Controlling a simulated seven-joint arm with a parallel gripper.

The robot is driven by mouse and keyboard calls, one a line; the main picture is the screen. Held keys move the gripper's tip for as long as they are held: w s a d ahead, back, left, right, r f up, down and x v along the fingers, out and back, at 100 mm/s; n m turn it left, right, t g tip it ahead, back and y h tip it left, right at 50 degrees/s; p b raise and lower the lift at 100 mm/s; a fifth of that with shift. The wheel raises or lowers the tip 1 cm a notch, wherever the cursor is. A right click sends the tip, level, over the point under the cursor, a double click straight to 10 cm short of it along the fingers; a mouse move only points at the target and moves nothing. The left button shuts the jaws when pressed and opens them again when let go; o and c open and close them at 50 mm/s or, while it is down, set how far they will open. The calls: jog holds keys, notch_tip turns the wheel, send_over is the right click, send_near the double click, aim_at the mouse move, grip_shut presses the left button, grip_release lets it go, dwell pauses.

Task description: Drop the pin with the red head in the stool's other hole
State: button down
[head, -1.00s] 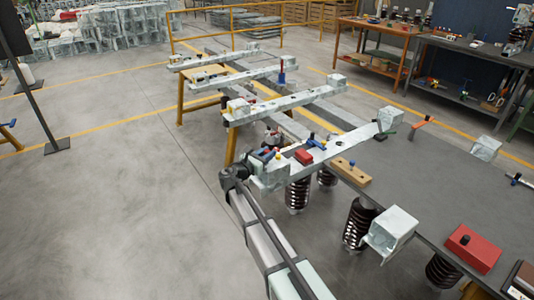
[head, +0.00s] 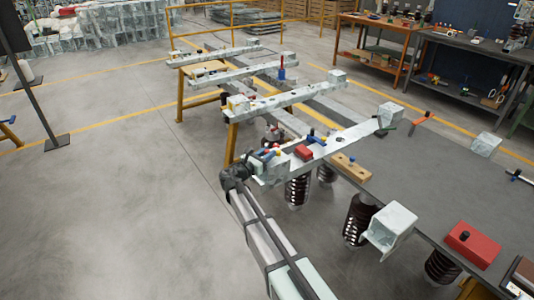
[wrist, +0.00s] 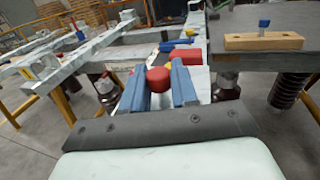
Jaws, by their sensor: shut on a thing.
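My gripper (wrist: 159,88) has blue fingers closed on the pin with the red head (wrist: 158,76). The round red head shows between the fingers in the wrist view; its shank is hidden. In the head view my gripper (head: 266,156) is at the near end of the nearest galvanized beam (head: 330,143). A wooden block (head: 345,170) lies to its right at the table edge, with a blue-headed pin (head: 352,161) standing in it. They also show in the wrist view, block (wrist: 240,43) and pin (wrist: 263,24).
A red block (head: 304,153) and a blue tool (head: 316,137) lie on the beam just beyond my gripper. Dark ribbed insulators (head: 297,190) hang below. The grey table (head: 440,180) has bare room at right; a red box (head: 473,244) lies at its near side.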

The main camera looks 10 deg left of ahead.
jog(key=shift+f, duration=0.8)
jog(key=c, duration=0.8)
grip_release()
jog(key=shift+f, duration=0.1)
jog(key=v, duration=1.3)
jog(key=shift+s+a, duration=0.2)
jog(key=shift+s, duration=0.15)
